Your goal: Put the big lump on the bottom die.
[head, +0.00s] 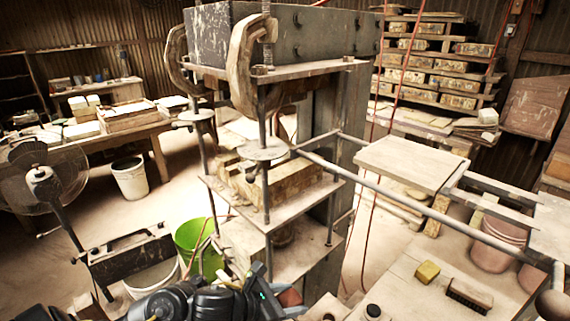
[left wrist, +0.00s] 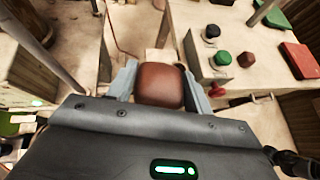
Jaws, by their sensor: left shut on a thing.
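My left gripper (head: 278,288) is at the bottom middle of the head view, in front of the press. In the left wrist view its two grey fingers are shut on a smooth reddish-brown lump (left wrist: 160,85), one on each side. A small part of the lump (head: 291,298) shows in the head view. The press (head: 290,60) stands upright in the middle. A brownish block (head: 290,185), perhaps a die, sits on its middle plate. I cannot tell for sure which part is the bottom die. My right gripper is not in view.
Press rods and a long side rail (head: 400,200) stand around the opening. A green bucket (head: 195,245) is left of the press. A bench at lower right holds a yellow sponge (head: 427,272) and a brush (head: 468,295). A button box (left wrist: 208,62) shows in the wrist view.

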